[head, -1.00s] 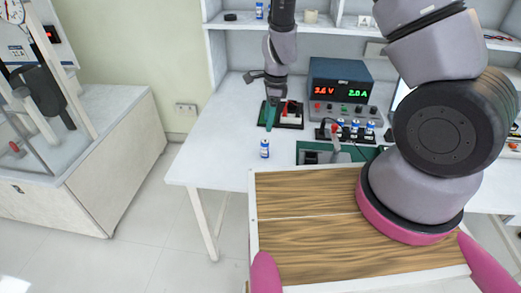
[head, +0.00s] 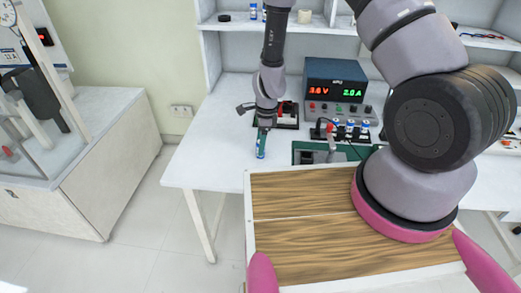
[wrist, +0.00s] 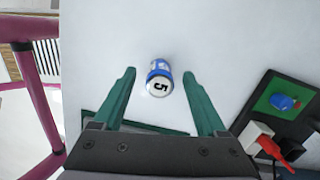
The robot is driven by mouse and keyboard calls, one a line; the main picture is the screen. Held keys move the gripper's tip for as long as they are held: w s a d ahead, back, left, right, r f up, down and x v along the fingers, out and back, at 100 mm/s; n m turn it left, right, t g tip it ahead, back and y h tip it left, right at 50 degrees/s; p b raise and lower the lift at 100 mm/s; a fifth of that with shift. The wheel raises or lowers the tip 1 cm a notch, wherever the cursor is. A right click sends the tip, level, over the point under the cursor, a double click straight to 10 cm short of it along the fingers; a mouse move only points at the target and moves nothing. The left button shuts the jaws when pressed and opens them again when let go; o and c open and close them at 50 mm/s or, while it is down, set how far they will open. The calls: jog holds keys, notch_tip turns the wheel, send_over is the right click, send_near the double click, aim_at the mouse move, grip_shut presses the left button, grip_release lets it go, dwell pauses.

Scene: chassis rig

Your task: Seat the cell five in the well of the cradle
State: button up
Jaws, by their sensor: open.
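Cell five (head: 261,153) is a small blue and white cylinder standing upright on the white table. In the wrist view its white top marked 5 (wrist: 159,86) faces me. My gripper (wrist: 159,75) is open, with its green fingers on either side of the cell and a gap on both sides. In the head view my gripper (head: 262,138) is low over the table at the cell. A dark block (head: 307,157) on a green board (head: 298,147) lies to the right and may be the cradle; its well cannot be made out.
A black board (head: 290,124) with a white block and red part lies just behind my gripper. The table left of the cell is clear.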

grip_shut()
jog(key=shift+r, duration=0.1)
